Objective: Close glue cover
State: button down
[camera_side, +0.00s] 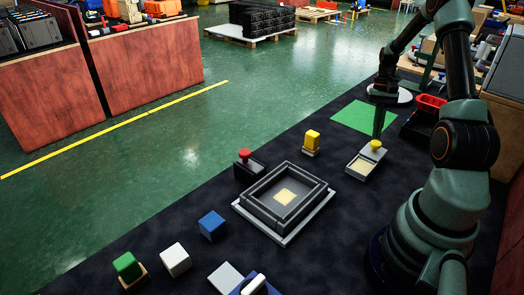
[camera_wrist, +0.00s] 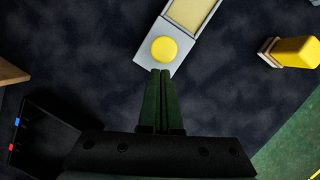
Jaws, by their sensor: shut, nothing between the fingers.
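The glue container (camera_side: 352,175) is a small grey box with a pale yellow inside (camera_side: 361,164) that shows uncovered. Its grey cover (camera_wrist: 150,54) has a round yellow knob (camera_side: 375,145) and sits at the far end of the box. In the wrist view the knob (camera_wrist: 164,49) lies just beyond my fingertips and the pale yellow glue (camera_wrist: 190,12) is farther up. My gripper (camera_wrist: 160,72) is shut and empty, pointing down close to the knob. I cannot tell whether the fingers touch the cover.
A dark square tray (camera_side: 265,213) stands mid-table. A yellow block (camera_side: 312,140) and a dark box with a red knob (camera_side: 245,155) are behind it. Blue (camera_side: 212,224), white (camera_side: 175,259) and green (camera_side: 126,265) cubes lie at the front. A red bin (camera_side: 432,102) is right.

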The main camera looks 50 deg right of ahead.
aim_at(369, 153)
jog(key=shift+a, duration=0.15)
jog(key=shift+s+a, duration=0.1)
jog(key=shift+a, duration=2)
